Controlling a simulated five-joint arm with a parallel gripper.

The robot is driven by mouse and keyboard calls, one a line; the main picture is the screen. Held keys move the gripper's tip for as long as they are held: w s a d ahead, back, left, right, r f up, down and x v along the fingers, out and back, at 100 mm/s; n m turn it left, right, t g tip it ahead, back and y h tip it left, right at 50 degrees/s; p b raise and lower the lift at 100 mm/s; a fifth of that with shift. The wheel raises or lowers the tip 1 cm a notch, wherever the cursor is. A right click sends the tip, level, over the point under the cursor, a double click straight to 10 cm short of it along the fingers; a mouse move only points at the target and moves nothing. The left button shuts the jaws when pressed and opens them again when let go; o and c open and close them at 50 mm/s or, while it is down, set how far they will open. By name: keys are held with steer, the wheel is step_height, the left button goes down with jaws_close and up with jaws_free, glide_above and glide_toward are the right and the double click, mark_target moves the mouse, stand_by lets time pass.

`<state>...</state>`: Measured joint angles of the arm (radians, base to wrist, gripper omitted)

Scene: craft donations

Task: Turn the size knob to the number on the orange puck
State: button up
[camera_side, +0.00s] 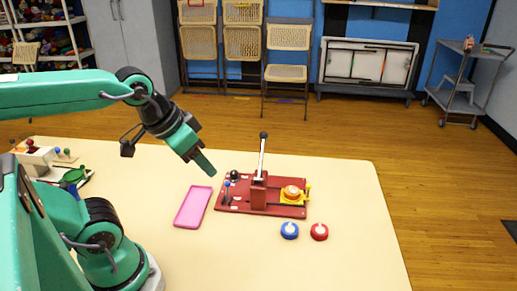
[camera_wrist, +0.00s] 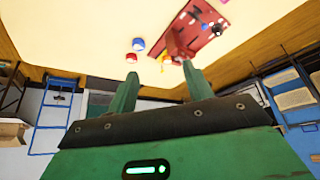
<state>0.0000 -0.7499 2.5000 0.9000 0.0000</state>
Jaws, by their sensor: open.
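A red press board (camera_side: 225,207) with a tall upright lever (camera_side: 263,155) stands on the table in the side view. An orange puck (camera_side: 291,191) sits in a yellow holder (camera_side: 304,198) at the board's right; its number is too small to read. A dark round knob (camera_side: 235,175) shows at the board's back left; I cannot tell whether it is the size knob, and its setting cannot be read. My gripper (camera_side: 208,168) is above the table, left of the board and apart from it. In the wrist view, its two green fingers (camera_wrist: 161,71) are spread with nothing between them.
A pink tray (camera_side: 193,207) lies left of the board. A blue puck (camera_side: 289,231) and a red puck (camera_side: 319,232) lie in front of it. Small items on a stand (camera_side: 35,157) are at the table's far left. The table's front right is clear.

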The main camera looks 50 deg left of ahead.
steer(key=shift+c, duration=0.4)
steer(key=shift+w, duration=0.1)
steer(key=w+a+f+n+g, duration=0.1)
steer(key=w+a+f+n, duration=0.3)
steer(key=w+a, duration=0.2)
steer(key=w+a+f+n+g, duration=0.2)
steer(key=w+a+f+n, duration=0.3)
steer(key=w+a, duration=0.1)
steer(key=w+a+f+n+g, duration=0.2)
steer(key=w+a+f+n, duration=0.3)
steer(key=w+a, duration=0.1)
steer(key=shift+w+a+f, duration=0.1)
steer(key=shift+w, duration=0.3)
steer(key=shift+a+f, duration=0.25)
steer(key=shift+f, duration=0.05)
steer(key=shift+f, duration=0.15)
